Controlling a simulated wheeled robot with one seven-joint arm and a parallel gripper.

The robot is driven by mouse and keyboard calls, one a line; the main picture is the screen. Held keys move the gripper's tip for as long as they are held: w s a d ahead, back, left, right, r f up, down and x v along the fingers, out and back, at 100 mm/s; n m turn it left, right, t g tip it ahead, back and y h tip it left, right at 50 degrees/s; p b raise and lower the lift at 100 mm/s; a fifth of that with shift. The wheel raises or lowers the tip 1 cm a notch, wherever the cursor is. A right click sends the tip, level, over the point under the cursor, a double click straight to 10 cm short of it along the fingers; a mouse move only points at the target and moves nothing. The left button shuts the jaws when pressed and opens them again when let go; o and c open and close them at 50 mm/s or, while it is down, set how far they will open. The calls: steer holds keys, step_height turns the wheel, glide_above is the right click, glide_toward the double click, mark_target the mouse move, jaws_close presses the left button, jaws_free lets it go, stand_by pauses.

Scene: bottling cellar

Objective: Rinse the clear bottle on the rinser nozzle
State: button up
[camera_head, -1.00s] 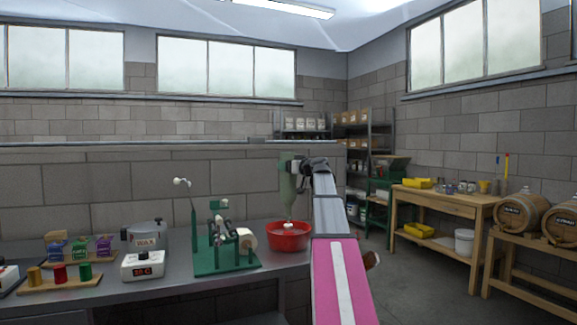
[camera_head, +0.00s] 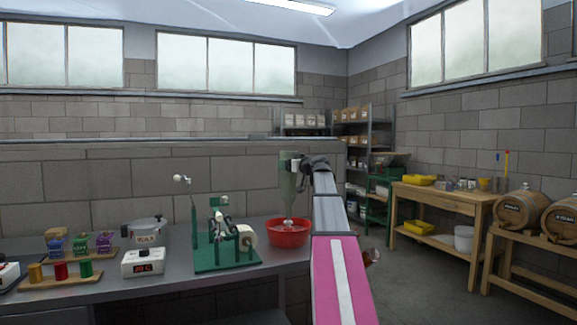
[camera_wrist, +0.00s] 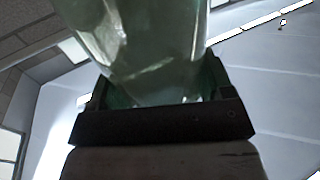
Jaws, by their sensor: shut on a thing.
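The clear bottle (camera_head: 288,182) has a greenish tint and is held upside down above the red bowl (camera_head: 288,234), its neck pointing down. My gripper (camera_head: 300,165) is shut on the bottle near its upper part. In the wrist view the bottle (camera_wrist: 140,40) fills the top middle, between the jaws of my gripper (camera_wrist: 160,95). The rinser nozzle (camera_head: 288,222) shows as a small pale piece in the bowl, just under the bottle's mouth. I cannot tell whether the mouth is around the nozzle or only above it.
A green bench machine with a paper roll (camera_head: 246,236) stands close left of the bowl. Farther left are a wax pot (camera_head: 147,232), a temperature box (camera_head: 143,262) and colored stamps on the grey bench (camera_head: 180,290). A wooden table (camera_head: 440,197) and barrels (camera_head: 517,208) stand at right.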

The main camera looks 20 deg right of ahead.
steer(key=shift+f, duration=0.9)
stand_by(0.5)
steer(key=shift+r, duration=0.4)
steer(key=shift+f, duration=0.55)
steer(key=shift+r, duration=0.15)
stand_by(0.7)
steer(key=shift+r, duration=0.4)
steer(key=shift+f, duration=0.4)
stand_by(0.9)
steer(key=shift+r, duration=0.55)
stand_by(0.4)
steer(key=shift+r, duration=1.9)
